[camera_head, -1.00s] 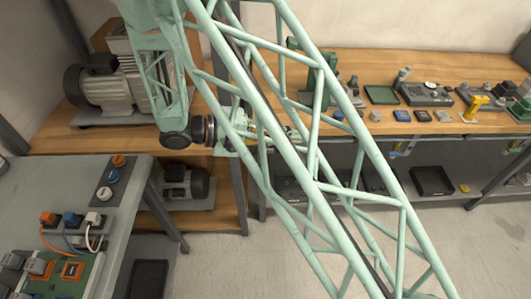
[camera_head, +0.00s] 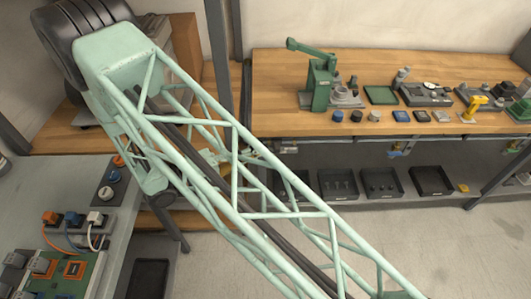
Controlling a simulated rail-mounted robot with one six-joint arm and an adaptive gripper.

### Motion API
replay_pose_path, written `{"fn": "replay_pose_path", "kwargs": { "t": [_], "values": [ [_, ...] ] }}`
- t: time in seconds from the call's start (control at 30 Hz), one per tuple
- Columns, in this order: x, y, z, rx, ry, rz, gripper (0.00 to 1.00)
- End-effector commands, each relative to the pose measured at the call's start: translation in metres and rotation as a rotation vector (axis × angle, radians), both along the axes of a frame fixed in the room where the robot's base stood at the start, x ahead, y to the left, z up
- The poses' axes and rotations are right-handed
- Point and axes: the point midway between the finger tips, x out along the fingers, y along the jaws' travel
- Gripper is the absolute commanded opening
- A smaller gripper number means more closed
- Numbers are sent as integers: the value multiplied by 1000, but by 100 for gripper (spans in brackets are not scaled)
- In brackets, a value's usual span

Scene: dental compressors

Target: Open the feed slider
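No part that I can clearly tell as the feed slider shows. My pale green truss arm crosses the view from upper left to lower right. What looks like my gripper (camera_head: 240,156) shows only in part behind the truss, near the left end of the far bench; its fingers are too small and covered to read. I see nothing clearly held. A green lever press (camera_head: 320,82) stands upright on the far wooden bench (camera_head: 275,95), right of my arm.
Small dark and grey parts, a green tray (camera_head: 381,95), a grey fixture (camera_head: 425,94) and a yellow tool (camera_head: 474,108) lie along the bench. Black bins (camera_head: 432,181) sit on the shelf below. A side table (camera_head: 60,172) with plugs and a circuit board (camera_head: 65,273) is at lower left.

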Motion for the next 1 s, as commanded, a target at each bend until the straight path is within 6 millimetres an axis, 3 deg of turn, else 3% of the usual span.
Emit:
{"fn": "replay_pose_path", "kwargs": {
  "t": [0.6, 1.0],
  "values": [
    [-3, 58, -69, -52, -59, 206, 0],
    [-5, 70, -82, -57, -71, 249, 0]
  ]
}}
